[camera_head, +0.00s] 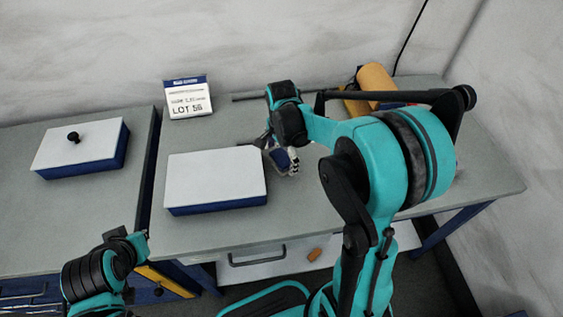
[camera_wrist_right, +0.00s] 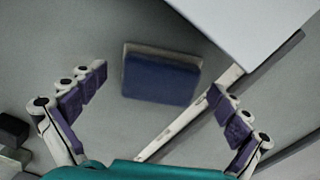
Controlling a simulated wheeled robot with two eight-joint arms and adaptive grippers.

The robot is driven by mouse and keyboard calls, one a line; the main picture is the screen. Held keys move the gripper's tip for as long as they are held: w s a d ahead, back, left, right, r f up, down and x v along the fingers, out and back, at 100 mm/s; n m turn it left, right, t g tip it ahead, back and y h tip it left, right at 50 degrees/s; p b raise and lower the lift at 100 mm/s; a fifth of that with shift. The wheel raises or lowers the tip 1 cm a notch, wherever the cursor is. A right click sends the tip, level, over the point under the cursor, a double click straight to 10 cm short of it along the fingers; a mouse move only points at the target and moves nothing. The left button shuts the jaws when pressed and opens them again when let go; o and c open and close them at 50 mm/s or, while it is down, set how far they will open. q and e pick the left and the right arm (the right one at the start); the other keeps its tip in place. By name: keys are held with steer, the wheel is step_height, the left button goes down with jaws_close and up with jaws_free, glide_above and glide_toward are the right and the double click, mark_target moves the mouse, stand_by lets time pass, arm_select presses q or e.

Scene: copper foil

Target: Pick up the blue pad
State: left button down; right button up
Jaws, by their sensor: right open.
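The blue pad (camera_wrist_right: 160,78) lies flat on the grey table in the right wrist view, a small dark-blue block with a paler edge. My right gripper (camera_wrist_right: 158,82) is open, with its two purple-padded fingers apart on either side of the pad in the picture. Neither finger appears to touch it. In the head view the right gripper (camera_head: 282,158) is low over the table, just right of the white-topped box; the pad there is hard to tell from the fingers. Part of my left arm shows at the lower left, but no left fingers are visible.
A white-topped blue box (camera_head: 215,178) stands close left of the right gripper. A knobbed box (camera_head: 82,147) sits on the left table. A LOT sign (camera_head: 187,98) stands behind, and orange rolls (camera_head: 377,82) lie at the back right. The table's right end (camera_head: 470,180) is clear.

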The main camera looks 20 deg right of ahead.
mark_target(282, 157)
steer(key=shift+r, duration=0.1)
steer(key=shift+c, duration=0.3)
steer(key=shift+s, duration=0.1)
steer(key=c, duration=1.5)
steer(key=shift+r, duration=0.1)
step_height(282, 157, up, 4)
steer(key=p, duration=0.2)
steer(key=shift+r+p, duration=0.25)
steer(key=shift+p, duration=0.05)
steer(key=s+d+r+p, duration=0.3)
steer(key=s+d+r, duration=0.3)
steer(key=s, duration=0.3)
steer(key=shift+d+r+p, duration=0.15)
steer(key=shift+d+p, duration=0.25)
steer(key=shift+d, duration=0.3)
